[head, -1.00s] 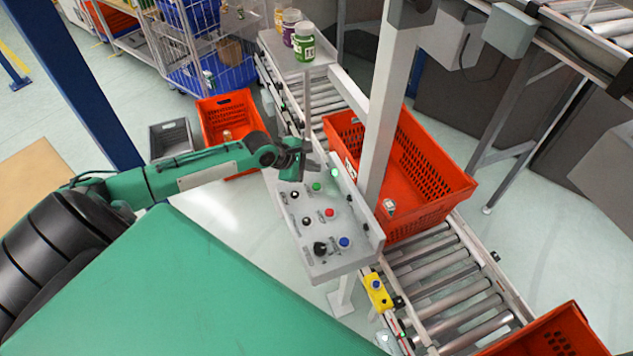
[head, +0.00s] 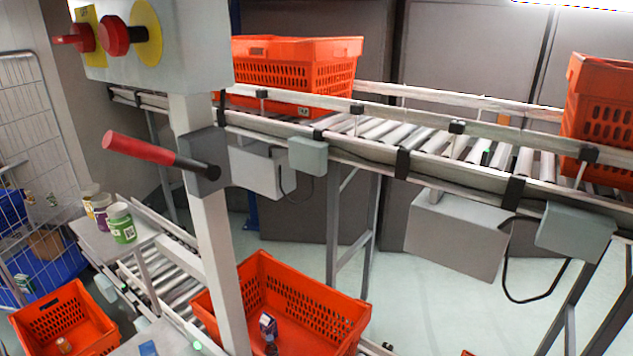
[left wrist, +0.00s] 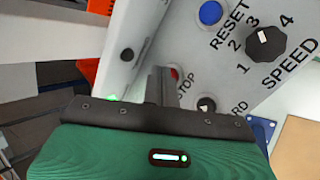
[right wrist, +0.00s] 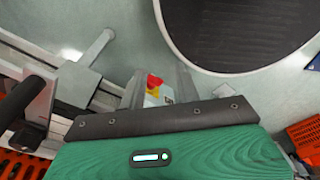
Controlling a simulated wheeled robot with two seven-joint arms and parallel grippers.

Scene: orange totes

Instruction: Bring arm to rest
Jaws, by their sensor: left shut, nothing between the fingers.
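My left gripper (left wrist: 161,86) is shut and empty in the left wrist view. It is in front of the grey control panel (left wrist: 190,45), close to the red stop button (left wrist: 175,73); whether it touches the panel I cannot tell. The blue reset button (left wrist: 210,13) and the black speed knob (left wrist: 265,43) show beside it. My right gripper (right wrist: 158,88) shows in the right wrist view with its fingers apart and nothing held. A red and yellow button (right wrist: 153,84) is visible beyond them. Neither arm shows in the head view.
An orange tote (head: 335,305) with small items stands on the lower roller conveyor. More totes (head: 300,75) stand on the upper conveyor. A post (head: 215,230) carries a red-handled lever (head: 150,152). Several jars (head: 121,222) stand on a small shelf. A wire cage (head: 35,110) is at left.

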